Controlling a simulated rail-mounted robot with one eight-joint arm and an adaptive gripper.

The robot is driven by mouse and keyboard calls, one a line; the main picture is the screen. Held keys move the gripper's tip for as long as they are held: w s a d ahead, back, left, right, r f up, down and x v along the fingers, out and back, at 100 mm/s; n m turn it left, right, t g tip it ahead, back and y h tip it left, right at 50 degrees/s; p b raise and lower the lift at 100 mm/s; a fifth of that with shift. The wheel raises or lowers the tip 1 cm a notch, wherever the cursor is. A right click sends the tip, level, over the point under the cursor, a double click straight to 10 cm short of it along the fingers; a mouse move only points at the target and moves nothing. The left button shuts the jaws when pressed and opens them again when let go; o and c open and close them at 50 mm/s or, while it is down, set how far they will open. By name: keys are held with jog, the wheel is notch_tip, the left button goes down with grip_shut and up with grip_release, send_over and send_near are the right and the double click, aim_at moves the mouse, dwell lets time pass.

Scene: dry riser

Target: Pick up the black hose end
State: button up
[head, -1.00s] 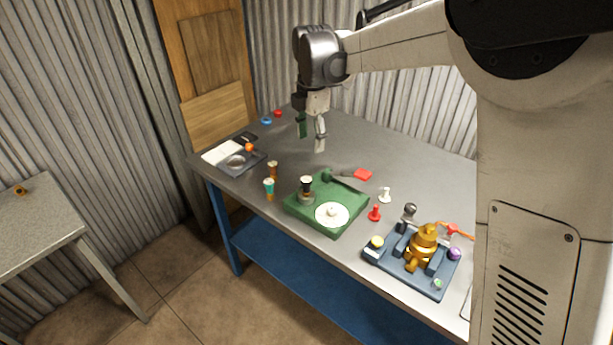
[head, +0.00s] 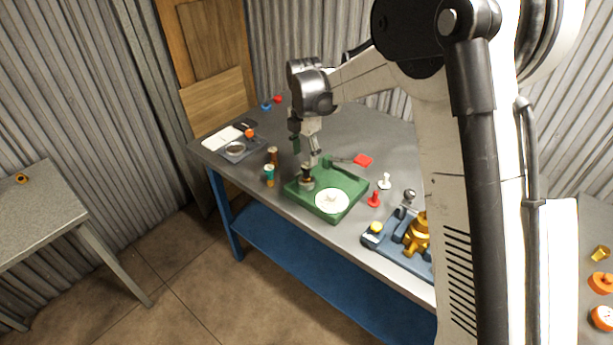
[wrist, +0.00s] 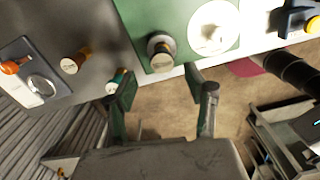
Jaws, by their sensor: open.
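A dark, black-and-brass hose end (head: 307,169), which I take to be the black one, stands upright on the green base (head: 343,183). In the wrist view this hose end (wrist: 160,50) shows from above as a dark ring with a pale top, just beyond my fingertips. My gripper (head: 306,151) is open and empty, pointing down above it; the fingers are apart in the wrist view (wrist: 158,82). I cannot tell the exact height gap. A brown-and-brass fitting (head: 272,156) and a teal-and-orange fitting (head: 269,175) stand left of the green base.
A white disc (head: 332,201) lies on the green base. A red peg (head: 374,199), a white peg (head: 384,181) and a blue-grey fixture with a brass valve (head: 417,235) stand to the right. A grey tray (head: 238,150) lies at the left. The table's front edge is close.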

aim_at(307, 165)
jog(key=f, duration=0.4)
jog(key=shift+d+f+p, duration=0.3)
jog(key=shift+f+p, duration=0.1)
jog(key=shift+c, duration=0.4)
grip_shut()
